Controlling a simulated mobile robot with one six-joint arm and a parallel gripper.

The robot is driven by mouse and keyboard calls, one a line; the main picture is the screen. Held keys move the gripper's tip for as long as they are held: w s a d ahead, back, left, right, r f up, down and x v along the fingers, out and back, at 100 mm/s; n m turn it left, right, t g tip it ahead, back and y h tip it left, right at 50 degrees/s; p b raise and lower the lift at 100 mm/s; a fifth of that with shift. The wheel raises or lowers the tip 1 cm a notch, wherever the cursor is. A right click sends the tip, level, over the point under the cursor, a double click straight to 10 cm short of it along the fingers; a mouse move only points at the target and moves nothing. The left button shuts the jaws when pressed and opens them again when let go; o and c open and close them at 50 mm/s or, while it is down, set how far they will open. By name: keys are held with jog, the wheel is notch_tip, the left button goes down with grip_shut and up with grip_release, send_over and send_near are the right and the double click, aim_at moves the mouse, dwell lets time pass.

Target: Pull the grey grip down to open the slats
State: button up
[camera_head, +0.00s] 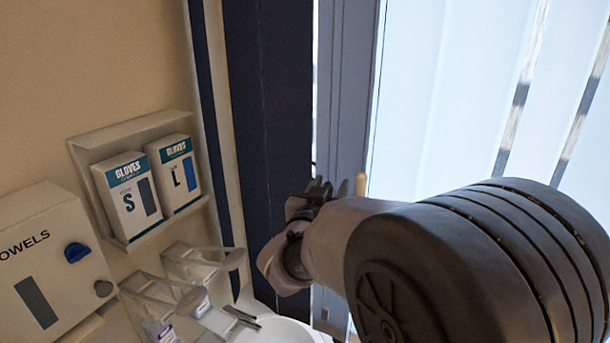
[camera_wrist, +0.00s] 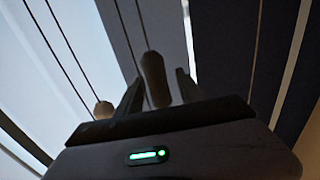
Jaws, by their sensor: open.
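My gripper (camera_wrist: 159,80) is open, its two fingers pointing up in the wrist view. A greyish-tan grip (camera_wrist: 154,76) on thin cords shows between the fingers, with a gap at its right side; the picture does not settle its depth or any contact on the left. A second, paler beige grip (camera_wrist: 103,110) hangs on its own cords left of the fingers. In the head view my gripper (camera_head: 318,187) is in front of the dark slats (camera_head: 285,80), and a beige grip (camera_head: 360,184) shows just right of it. The greyish grip cannot be made out there.
Bright window slats (camera_head: 440,90) fill the right.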

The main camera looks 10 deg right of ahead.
jog(key=shift+w+d, duration=0.2)
jog(key=shift+w, duration=0.3)
jog(key=shift+s, duration=0.1)
jog(key=shift+c, duration=1.1)
grip_shut()
